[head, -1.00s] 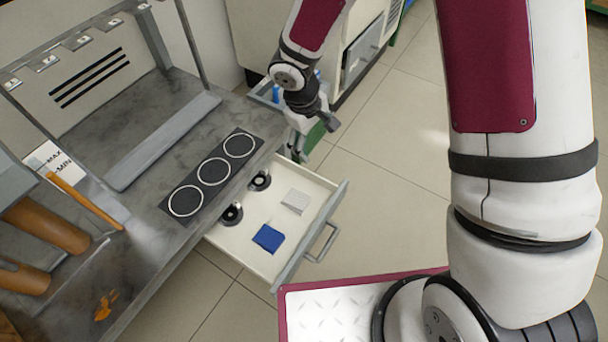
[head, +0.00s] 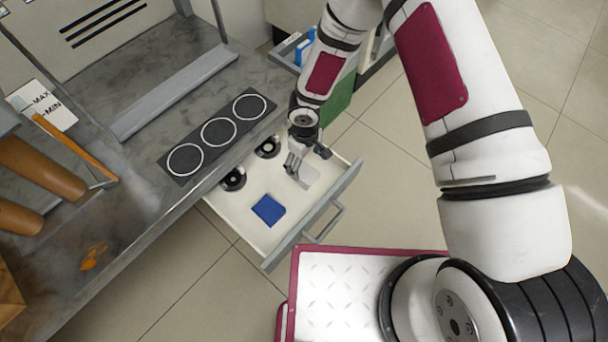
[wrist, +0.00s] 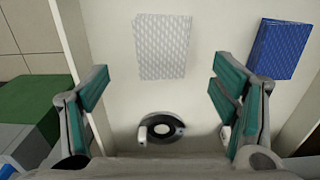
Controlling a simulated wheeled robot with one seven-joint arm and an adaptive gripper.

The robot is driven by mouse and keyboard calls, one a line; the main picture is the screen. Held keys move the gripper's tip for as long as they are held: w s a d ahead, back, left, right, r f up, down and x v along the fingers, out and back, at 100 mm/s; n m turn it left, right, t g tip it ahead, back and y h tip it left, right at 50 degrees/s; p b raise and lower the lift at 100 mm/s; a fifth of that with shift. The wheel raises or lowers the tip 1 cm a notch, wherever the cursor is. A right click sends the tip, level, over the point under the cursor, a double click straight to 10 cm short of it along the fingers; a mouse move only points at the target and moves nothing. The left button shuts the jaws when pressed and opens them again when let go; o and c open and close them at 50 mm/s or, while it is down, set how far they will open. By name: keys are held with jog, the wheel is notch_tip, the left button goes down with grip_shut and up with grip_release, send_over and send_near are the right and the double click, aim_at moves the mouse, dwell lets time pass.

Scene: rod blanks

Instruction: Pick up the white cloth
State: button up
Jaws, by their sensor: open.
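The white cloth (wrist: 162,46) lies flat in the open drawer (head: 262,242), seen in the wrist view at top centre with a faint woven pattern. In the head view the cloth (head: 310,175) is partly hidden by my gripper (head: 295,166). My gripper also shows in the wrist view (wrist: 160,105); its two teal-padded fingers are spread wide with nothing between their pads. It is above the drawer, and the cloth lies ahead of the fingertips, apart from them.
A blue cloth (head: 268,210) lies beside the white one in the drawer. Black round parts (head: 233,178) sit along the drawer's inner side. The worktop (head: 130,170) overhangs on the left. A green box (wrist: 26,112) stands outside the drawer.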

aim_at(304, 172)
jog(key=shift+s+a+f+b, duration=0.1)
jog(key=shift+f+b, duration=0.65)
jog(key=shift+f, duration=0.85)
jog(key=shift+s+a+f+b, duration=0.1)
jog(key=shift+f+b, duration=0.6)
jog(key=shift+f, duration=0.85)
jog(key=c, duration=1)
